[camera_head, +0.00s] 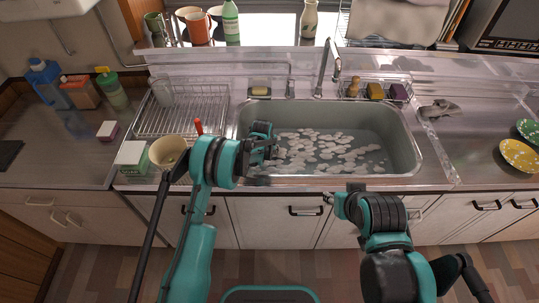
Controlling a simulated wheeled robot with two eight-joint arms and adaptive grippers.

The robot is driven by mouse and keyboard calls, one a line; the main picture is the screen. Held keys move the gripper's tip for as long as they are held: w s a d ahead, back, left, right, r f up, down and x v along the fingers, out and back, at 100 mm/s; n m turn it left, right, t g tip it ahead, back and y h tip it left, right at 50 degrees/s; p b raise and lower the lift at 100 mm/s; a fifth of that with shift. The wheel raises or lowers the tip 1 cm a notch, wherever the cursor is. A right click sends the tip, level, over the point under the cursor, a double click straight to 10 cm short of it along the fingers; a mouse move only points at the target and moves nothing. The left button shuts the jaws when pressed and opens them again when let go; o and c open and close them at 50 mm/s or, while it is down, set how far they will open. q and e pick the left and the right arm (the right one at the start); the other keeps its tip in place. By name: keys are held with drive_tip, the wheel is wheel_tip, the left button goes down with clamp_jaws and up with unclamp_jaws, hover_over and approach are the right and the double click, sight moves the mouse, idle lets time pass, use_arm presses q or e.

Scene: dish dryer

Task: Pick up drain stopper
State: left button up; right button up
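The steel sink (405,140) holds water with white foam patches (320,150) on the surface. I cannot make out the drain stopper; the foamy water and my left arm may hide it. My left gripper (274,150) reaches over the left part of the sink, close to the water. Its fingers are dark and small, and I cannot tell if they are open or shut or hold anything. My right gripper (330,198) is low in front of the counter edge, outside the sink, and its finger state is unclear.
A faucet (325,68) stands behind the sink. A wire dish rack (205,108) and a cream bowl (168,151) are on the left. A caddy with sponges (375,91) is at the back right. A cloth (439,109) and plates (520,155) lie on the right counter.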

use_arm(q)
clamp_jaws()
